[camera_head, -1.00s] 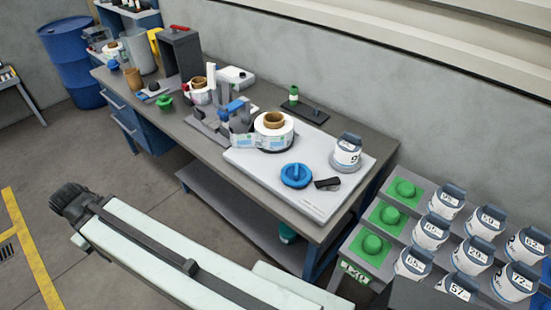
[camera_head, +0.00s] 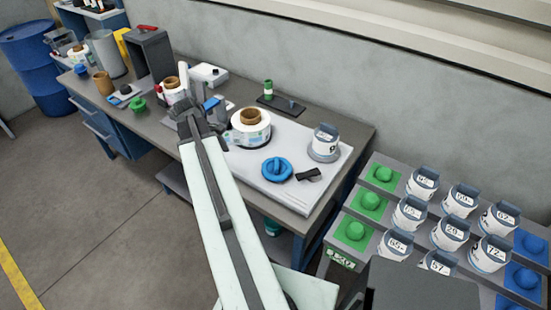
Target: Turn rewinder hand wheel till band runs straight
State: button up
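A reel labeller sits on the grey bench. Its large white reel with a brown core (camera_head: 249,123) stands at the left end of a pale board (camera_head: 310,182). A printed band shows at the reel's left side; I cannot tell whether it runs straight. A round blue wheel-like piece with a raised grip (camera_head: 277,170) lies on the board in front of the reel. A small blue part (camera_head: 213,102) shows at the labeller's upright. My gripper (camera_head: 190,118) is over the bench's front edge, in front of the labeller, and hides part of it. Its fingers are too small to read.
A white labelled pot (camera_head: 325,140) and a black clip-like piece (camera_head: 308,174) are on the board. A smaller reel (camera_head: 172,92) and a green knob (camera_head: 138,105) stand to the left. A stepped rack of labelled pots (camera_head: 409,212) is at the right.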

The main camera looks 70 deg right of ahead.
jog(key=g, duration=0.1)
send_near(276, 163)
jog(key=f, duration=0.1)
jog(key=shift+n+y, duration=0.3)
jog(key=shift+n, duration=0.1)
jog(key=b+x, duration=0.4)
jog(key=x, duration=0.1)
jog(key=b+x, duration=0.3)
jog(key=shift+s+d, duration=0.15)
jog(key=shift+d, duration=0.2)
jog(key=shift+r, duration=0.1)
jog(key=c, duration=1.4)
jog(key=shift+o, duration=0.2)
jog(key=shift+d+m+g+y, duration=0.2)
jog(key=shift+m+g+y, duration=0.15)
jog(key=shift+m, duration=0.45)
jog(key=shift+a+m, duration=0.1)
jog(key=shift+m, duration=0.4)
